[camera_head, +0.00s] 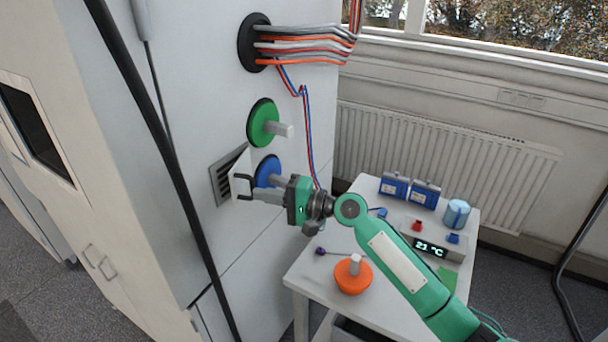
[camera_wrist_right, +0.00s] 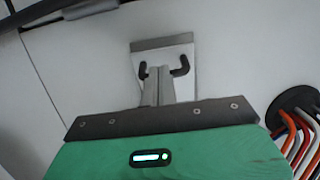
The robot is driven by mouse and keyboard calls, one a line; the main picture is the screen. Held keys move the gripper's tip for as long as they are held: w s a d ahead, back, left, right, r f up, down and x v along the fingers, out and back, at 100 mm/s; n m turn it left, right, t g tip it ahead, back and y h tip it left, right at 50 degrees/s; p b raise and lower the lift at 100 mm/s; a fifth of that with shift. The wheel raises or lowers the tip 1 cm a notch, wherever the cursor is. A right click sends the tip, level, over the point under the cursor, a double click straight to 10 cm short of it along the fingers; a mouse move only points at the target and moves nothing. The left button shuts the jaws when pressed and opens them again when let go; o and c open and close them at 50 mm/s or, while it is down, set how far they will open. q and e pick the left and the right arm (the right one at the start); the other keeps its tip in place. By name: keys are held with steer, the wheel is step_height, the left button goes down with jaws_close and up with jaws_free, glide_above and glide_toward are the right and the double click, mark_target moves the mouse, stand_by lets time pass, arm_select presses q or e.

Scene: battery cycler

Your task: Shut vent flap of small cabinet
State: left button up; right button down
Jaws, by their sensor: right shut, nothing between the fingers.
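The white cabinet wall (camera_head: 190,110) carries a dark slatted vent (camera_head: 222,178) at lower middle. A pale vent flap (camera_head: 241,162) stands out from the wall at the vent's right side, so the slats show. My right gripper (camera_head: 243,187) is at the flap, its fingers shut with nothing between them. In the right wrist view the fingertips (camera_wrist_right: 164,70) lie in front of a light square plate (camera_wrist_right: 165,42), which looks like the flap. I cannot tell whether they touch it. My left gripper is out of view.
A blue round port (camera_head: 267,168) sits just behind my gripper, with a green knobbed port (camera_head: 262,122) above it. Cables (camera_head: 305,45) leave a black port higher up.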

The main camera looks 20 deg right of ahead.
mark_target(247, 199)
steer(key=shift+w+a, duration=0.2)
steer(key=shift+a, duration=1.95)
stand_by(0.4)
